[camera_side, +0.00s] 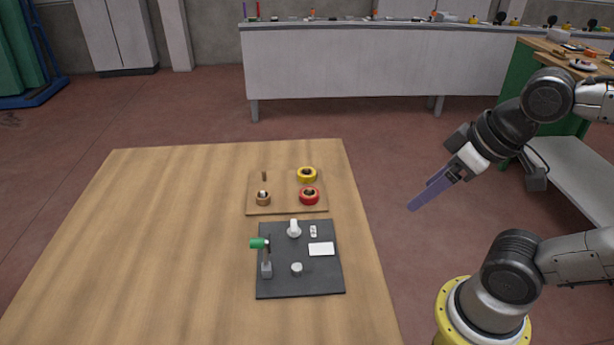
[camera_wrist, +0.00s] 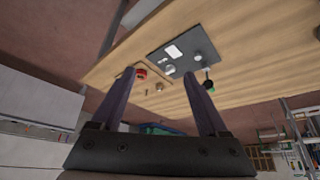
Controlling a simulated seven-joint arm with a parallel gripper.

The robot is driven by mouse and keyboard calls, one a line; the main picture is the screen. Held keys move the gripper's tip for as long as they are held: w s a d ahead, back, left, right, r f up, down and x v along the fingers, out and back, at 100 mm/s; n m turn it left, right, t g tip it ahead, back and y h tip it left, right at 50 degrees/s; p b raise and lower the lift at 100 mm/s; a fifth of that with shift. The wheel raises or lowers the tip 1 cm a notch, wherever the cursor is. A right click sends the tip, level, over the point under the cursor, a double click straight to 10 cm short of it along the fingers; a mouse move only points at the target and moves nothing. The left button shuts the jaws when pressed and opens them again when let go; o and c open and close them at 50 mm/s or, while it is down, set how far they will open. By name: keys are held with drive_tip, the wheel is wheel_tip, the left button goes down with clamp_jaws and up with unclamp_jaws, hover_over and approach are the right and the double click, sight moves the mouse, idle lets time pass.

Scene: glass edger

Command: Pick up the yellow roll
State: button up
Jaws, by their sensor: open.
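The yellow roll (camera_side: 307,174) lies flat at the back right of a wooden tray (camera_side: 285,208) on the table, just behind a red roll (camera_side: 309,195). My gripper (camera_side: 420,196) is open and empty, in the air to the right of the table and well apart from the yellow roll. In the wrist view my two fingers (camera_wrist: 160,74) stand wide apart with nothing between them in their grasp. The red roll (camera_wrist: 141,73) shows there beside the left finger. I cannot make out the yellow roll in that view; the left finger may hide it.
The tray also holds a tan roll (camera_side: 263,198) and a small brown peg (camera_side: 264,176). A dark mat (camera_side: 285,288) in front carries a green-headed device (camera_side: 259,243), a white card (camera_side: 321,249) and small white parts. The left of the wooden table (camera_side: 160,230) is clear.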

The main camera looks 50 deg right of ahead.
drive_tip(key=shift+o, duration=0.7)
